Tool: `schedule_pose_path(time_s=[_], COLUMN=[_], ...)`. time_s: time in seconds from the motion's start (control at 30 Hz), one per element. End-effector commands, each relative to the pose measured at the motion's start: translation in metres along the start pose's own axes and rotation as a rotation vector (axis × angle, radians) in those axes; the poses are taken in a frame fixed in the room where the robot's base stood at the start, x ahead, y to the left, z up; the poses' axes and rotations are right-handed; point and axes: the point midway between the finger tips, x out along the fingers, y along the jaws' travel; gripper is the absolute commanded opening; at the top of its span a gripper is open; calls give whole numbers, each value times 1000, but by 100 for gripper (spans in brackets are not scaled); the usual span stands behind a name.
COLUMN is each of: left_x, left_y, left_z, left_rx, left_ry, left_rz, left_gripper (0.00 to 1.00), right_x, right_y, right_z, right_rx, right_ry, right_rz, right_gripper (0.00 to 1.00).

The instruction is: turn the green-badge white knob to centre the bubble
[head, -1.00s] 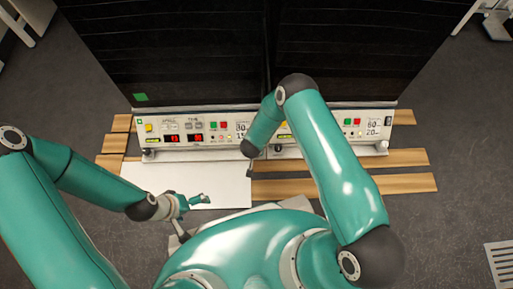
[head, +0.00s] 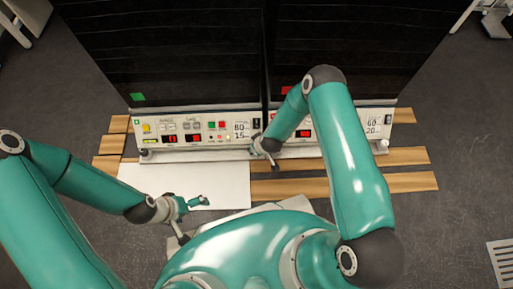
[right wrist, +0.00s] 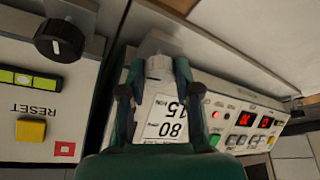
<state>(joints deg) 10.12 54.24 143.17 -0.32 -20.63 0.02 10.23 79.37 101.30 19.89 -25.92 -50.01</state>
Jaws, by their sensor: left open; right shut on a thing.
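The left machine carries a green badge (head: 138,97) and a long control panel (head: 205,141). My right gripper (head: 268,152) is at that panel's lower right corner. In the right wrist view my right gripper (right wrist: 155,88) is shut on a white knob (right wrist: 158,66), with a finger on each side. The knob is hidden by the gripper in the head view. A small yellow-green level (head: 150,142) shows at the panel's left end; its bubble is too small to read. My left gripper (head: 193,214) is open and empty above a white board, away from the panel.
The neighbouring machine has a red badge (right wrist: 64,149), a black knob (right wrist: 60,40), a yellow reset button (right wrist: 30,130) and its own level (right wrist: 28,80), close beside my right gripper. A white board (head: 215,175) and wooden slats (head: 350,182) lie in front.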

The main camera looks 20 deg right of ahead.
Motion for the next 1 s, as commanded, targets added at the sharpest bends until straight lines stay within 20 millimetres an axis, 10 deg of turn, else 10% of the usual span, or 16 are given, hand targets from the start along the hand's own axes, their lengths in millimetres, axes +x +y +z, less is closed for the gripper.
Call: schedule_pose_path(time_s=[0.53, 0.57, 0.7, 1.0], left_x=[1, 1, 1, 1], left_y=[0, 0, 0, 0], left_z=[0, 0, 0, 0], left_rx=[0, 0, 0, 0], left_ry=[0, 0, 0, 0], left_rz=[0, 0, 0, 0], left_gripper=[100, 100, 100, 100], right_x=[0, 0, 0, -1], right_y=[1, 1, 1, 0], right_z=[0, 0, 0, 0], right_rx=[-30, -29, -29, -30], right_ry=[0, 0, 0, 0], right_rz=[-12, -12, -12, -13], right_gripper=[0, 34, 57, 57])
